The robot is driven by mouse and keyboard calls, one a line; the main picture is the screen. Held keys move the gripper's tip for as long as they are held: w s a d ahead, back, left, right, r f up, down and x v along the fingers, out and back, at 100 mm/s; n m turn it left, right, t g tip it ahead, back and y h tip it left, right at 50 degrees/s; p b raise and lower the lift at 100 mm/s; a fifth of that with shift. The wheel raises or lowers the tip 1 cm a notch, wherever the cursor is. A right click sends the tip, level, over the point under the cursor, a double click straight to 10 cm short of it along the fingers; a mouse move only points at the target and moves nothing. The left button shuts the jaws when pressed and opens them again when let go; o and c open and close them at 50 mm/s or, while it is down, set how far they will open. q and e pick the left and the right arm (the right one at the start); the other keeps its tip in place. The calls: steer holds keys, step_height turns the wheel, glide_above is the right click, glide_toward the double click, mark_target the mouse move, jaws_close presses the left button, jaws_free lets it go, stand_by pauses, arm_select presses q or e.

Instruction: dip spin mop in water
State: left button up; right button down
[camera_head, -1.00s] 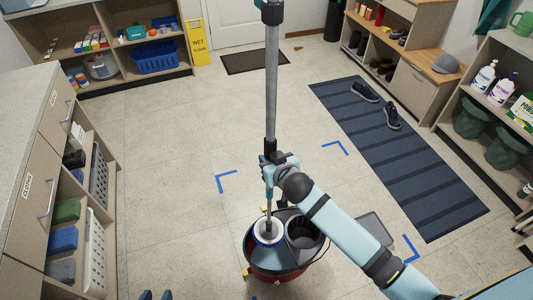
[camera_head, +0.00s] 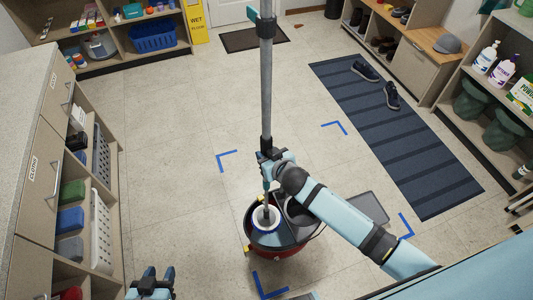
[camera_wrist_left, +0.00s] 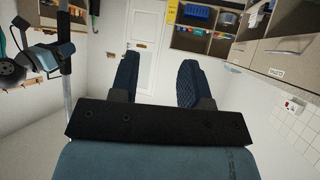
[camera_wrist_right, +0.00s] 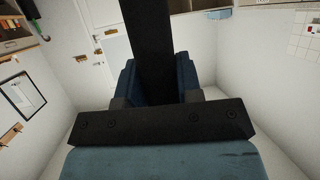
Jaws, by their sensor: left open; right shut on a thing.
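The spin mop (camera_head: 266,100) stands almost upright, its grey pole rising past the top of the head view. My right gripper (camera_head: 267,163) is shut on the mop pole's dark lower part. In the right wrist view the dark pole (camera_wrist_right: 149,50) runs between the fingers. The round mop head (camera_head: 266,219) is in the left part of the red and dark bucket (camera_head: 278,249); how deep it sits I cannot tell. The dark wringer basket (camera_head: 300,210) is beside it, partly hidden by my right arm. My left gripper (camera_head: 152,277) is open and empty at the lower left, apart from the bucket.
Blue tape corners (camera_head: 228,160) mark the floor around the bucket. A grey flat panel (camera_head: 370,207) lies right of it. A striped mat (camera_head: 395,140) with shoes lies further right. Cabinets (camera_head: 32,180) line the left. The floor between them is clear.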

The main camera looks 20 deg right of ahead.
steer(key=b, duration=0.7)
glide_above(267, 202)
steer(key=f, duration=0.7)
steer(key=w+f, duration=0.1)
steer(key=f, duration=0.2)
steer(key=shift+f, duration=0.15)
step_height(267, 202, down, 10)
steer(key=b, duration=0.7)
step_height(267, 202, down, 10)
steer(key=b, duration=0.7)
steer(key=shift+b, duration=0.3)
steer(key=shift+f+b, duration=0.45)
steer(key=shift+f, duration=0.25)
arm_select(q)
step_height(267, 202, down, 14)
steer(key=w+d, duration=0.1)
steer(key=shift+w+d+f+t+h, duration=0.2)
steer(key=shift+w+d+t+h, duration=0.1)
steer(key=shift+d, duration=0.1)
arm_select(e)
steer(key=shift+f, duration=0.25)
arm_select(q)
steer(key=shift+a, duration=0.1)
